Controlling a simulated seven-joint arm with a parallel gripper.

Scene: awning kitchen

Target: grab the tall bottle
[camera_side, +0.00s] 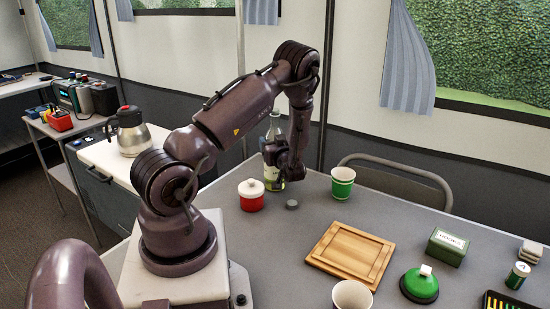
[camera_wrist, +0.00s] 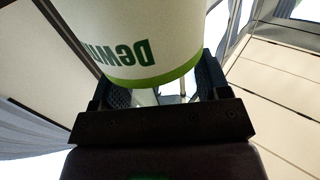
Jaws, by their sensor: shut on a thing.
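The tall bottle (camera_side: 274,128) stands upright at the far left part of the table, with clear glass at the neck and a pale label below. My gripper (camera_side: 284,160) is at the bottle's middle and hides part of it. In the wrist view the bottle's white label with green lettering and a green lower band (camera_wrist: 150,50) fills the space between my fingers (camera_wrist: 160,92). The fingers are shut on the bottle, one on each side. The bottle's base shows at or very near the tabletop; I cannot tell whether it touches.
A red pot with a white lid (camera_side: 251,194) stands close left of the bottle. A grey disc (camera_side: 292,205) lies in front. A green-banded cup (camera_side: 342,183) stands to the right, behind a wooden board (camera_side: 350,252). A chair (camera_side: 400,172) stands behind the table.

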